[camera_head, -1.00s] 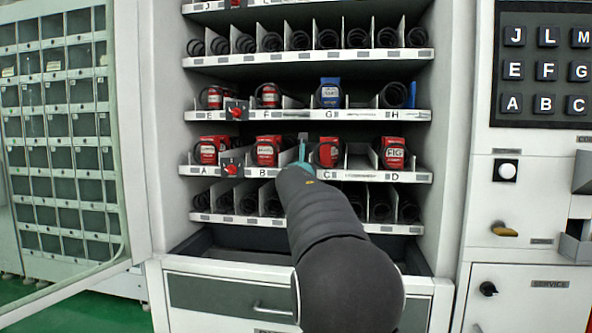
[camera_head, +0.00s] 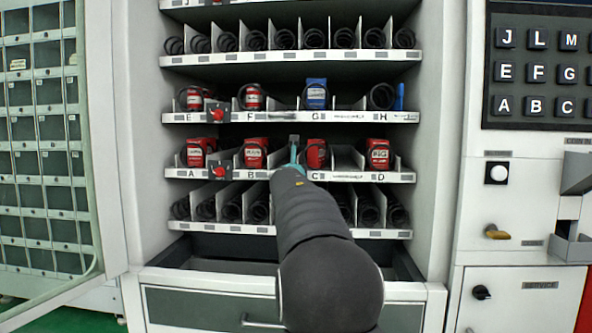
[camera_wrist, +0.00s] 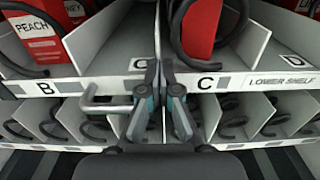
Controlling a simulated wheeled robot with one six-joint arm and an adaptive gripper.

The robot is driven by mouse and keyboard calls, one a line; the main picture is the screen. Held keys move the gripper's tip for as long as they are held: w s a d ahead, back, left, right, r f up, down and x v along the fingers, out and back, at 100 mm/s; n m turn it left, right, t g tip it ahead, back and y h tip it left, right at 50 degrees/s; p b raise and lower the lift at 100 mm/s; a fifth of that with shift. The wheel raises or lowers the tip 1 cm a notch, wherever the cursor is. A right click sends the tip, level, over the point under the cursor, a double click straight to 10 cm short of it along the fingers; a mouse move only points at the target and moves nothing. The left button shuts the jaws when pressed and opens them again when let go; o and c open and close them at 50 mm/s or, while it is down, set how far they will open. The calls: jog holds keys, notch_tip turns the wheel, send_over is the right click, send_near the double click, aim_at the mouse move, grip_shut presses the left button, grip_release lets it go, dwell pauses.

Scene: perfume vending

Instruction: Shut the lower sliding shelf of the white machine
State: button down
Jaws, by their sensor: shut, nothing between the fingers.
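The lower shelf (camera_head: 345,177) of the white machine (camera_head: 440,120) has a white front strip marked A to D. It carries red items and looks about in line with the shelf above it. My gripper (camera_head: 296,143) is at the middle of that shelf. In the wrist view my gripper (camera_wrist: 165,75) has its fingers together, empty, at the front strip (camera_wrist: 240,82) between two labels, B on the left and C on the right. Whether the fingertips touch the strip is unclear. A metal handle (camera_wrist: 104,104) is just left of the fingers. My arm hides part of the shelf front.
Shelf E to H (camera_head: 345,117) is above, and a row of empty coils (camera_head: 230,208) is below. A drawer with a handle (camera_head: 262,322) is at the bottom. The open glass door (camera_head: 45,150) is on the left. The keypad panel (camera_head: 540,65) is on the right.

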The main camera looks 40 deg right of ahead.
jog(key=shift+r, duration=0.35)
jog(key=b+v, duration=0.3)
jog(key=v, duration=1.1)
jog(key=shift+f, duration=0.35)
